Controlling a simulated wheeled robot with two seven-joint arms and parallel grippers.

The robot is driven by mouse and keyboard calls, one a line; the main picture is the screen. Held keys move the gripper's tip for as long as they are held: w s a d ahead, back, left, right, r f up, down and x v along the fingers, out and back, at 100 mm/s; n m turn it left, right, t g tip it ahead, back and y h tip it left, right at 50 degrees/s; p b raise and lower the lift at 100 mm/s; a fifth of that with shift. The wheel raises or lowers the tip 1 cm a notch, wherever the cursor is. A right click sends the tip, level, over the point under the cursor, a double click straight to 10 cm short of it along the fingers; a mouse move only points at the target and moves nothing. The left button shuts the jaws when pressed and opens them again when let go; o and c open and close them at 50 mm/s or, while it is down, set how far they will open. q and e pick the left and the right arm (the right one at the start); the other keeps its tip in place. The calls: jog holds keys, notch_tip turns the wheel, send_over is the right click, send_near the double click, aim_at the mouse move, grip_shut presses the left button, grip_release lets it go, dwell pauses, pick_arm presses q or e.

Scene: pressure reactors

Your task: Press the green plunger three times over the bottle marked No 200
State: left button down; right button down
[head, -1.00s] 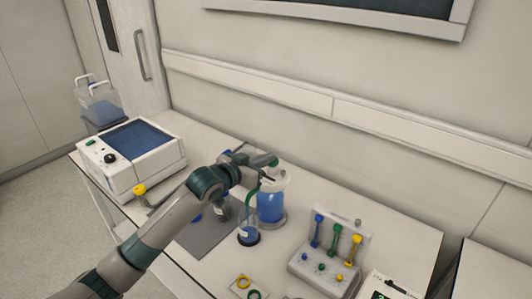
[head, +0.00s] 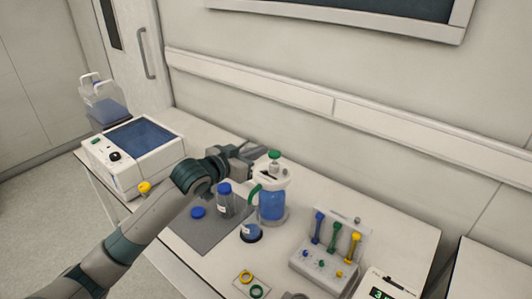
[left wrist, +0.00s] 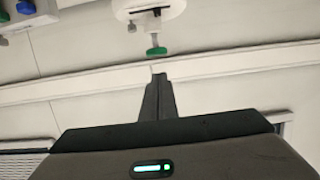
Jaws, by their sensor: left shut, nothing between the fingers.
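The green plunger (head: 274,154) stands up on the white top of a dispenser (head: 271,206) with blue liquid. A green curved spout comes off its left side, above a small open bottle (head: 250,232). That bottle's label is too small to read. My left gripper (head: 261,149) is shut and empty, with its fingertips just left of the plunger and apparently clear of it. In the left wrist view the closed fingers (left wrist: 158,80) point towards the plunger (left wrist: 156,51), with a small gap in the picture. My right gripper is not in view.
A blue-capped bottle (head: 224,200) and a loose blue cap (head: 198,212) are on the grey mat (head: 197,236). A rack (head: 321,262) with coloured pieces stands right of the dispenser. A white instrument (head: 130,163) is at the left. Coloured rings lie in front.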

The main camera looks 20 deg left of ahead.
pick_arm(q)
jog(key=b+v, duration=0.1)
jog(key=v, duration=0.4)
jog(key=shift+s+r, duration=0.1)
jog(key=shift+s, duration=0.1)
jog(key=shift+r, duration=0.1)
dwell(2.3)
